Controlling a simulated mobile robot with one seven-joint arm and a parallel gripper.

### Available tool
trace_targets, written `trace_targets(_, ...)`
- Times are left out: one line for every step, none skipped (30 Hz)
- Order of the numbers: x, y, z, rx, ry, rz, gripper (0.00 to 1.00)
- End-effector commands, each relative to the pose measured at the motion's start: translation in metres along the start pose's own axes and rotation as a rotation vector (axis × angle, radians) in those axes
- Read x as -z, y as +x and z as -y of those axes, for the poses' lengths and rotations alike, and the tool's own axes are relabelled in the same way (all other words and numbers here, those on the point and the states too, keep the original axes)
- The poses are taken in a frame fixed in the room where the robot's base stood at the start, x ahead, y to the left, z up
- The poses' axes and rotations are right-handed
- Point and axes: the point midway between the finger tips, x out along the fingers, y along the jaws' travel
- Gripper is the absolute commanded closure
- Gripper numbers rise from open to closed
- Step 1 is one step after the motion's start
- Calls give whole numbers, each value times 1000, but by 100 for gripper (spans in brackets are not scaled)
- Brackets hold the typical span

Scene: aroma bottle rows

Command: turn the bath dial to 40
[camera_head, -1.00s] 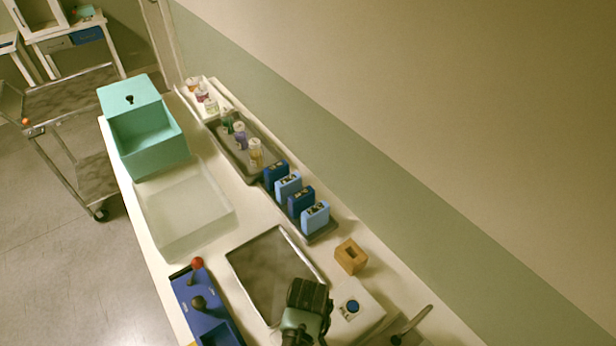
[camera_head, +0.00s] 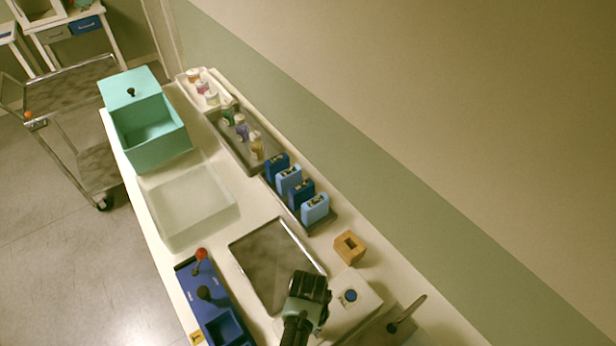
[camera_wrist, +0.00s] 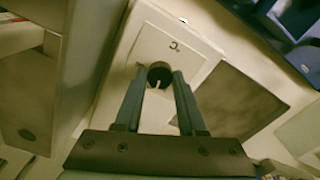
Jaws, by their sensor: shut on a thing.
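The bath dial (camera_wrist: 160,71) is a dark round knob with a pale mark on a cream panel (camera_wrist: 181,27). A "°C" sign is printed above it in the wrist view. My gripper (camera_wrist: 160,80) has one finger on each side of the dial and is shut on it. The fingers hide the dial's sides, and I can read no scale numbers. In the head view my gripper (camera_head: 310,288) is by the right front corner of the grey tray, and the dial is hidden there.
A cream box with a blue button (camera_head: 351,296) stands right of my gripper. The empty grey tray (camera_head: 262,262) and a blue lever unit (camera_head: 206,310) lie left. A wooden block (camera_head: 349,246) and a rack of blue packs (camera_head: 302,195) stand behind.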

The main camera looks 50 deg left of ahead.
Motion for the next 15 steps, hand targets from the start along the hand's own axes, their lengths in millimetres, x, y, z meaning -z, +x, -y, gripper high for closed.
trace_targets(1,-1,0,1,33,-1,100)
trace_targets(1,-1,0,1,53,-1,100)
trace_targets(1,-1,0,1,78,-1,100)
trace_targets(1,-1,0,1,94,-1,100)
trace_targets(1,-1,0,1,110,-1,100)
trace_targets(1,-1,0,1,129,-2,100)
trace_targets(1,-1,0,1,142,-2,100)
trace_targets(1,-1,0,1,154,-2,100)
trace_targets(1,-1,0,1,169,-2,100)
trace_targets(1,-1,0,1,177,-2,100)
trace_targets(1,-1,0,1,187,-3,100)
trace_targets(1,-1,0,1,196,-3,100)
trace_targets(1,-1,0,1,202,-3,100)
trace_targets(1,-1,0,1,207,-3,100)
trace_targets(1,-1,0,1,214,-3,100)
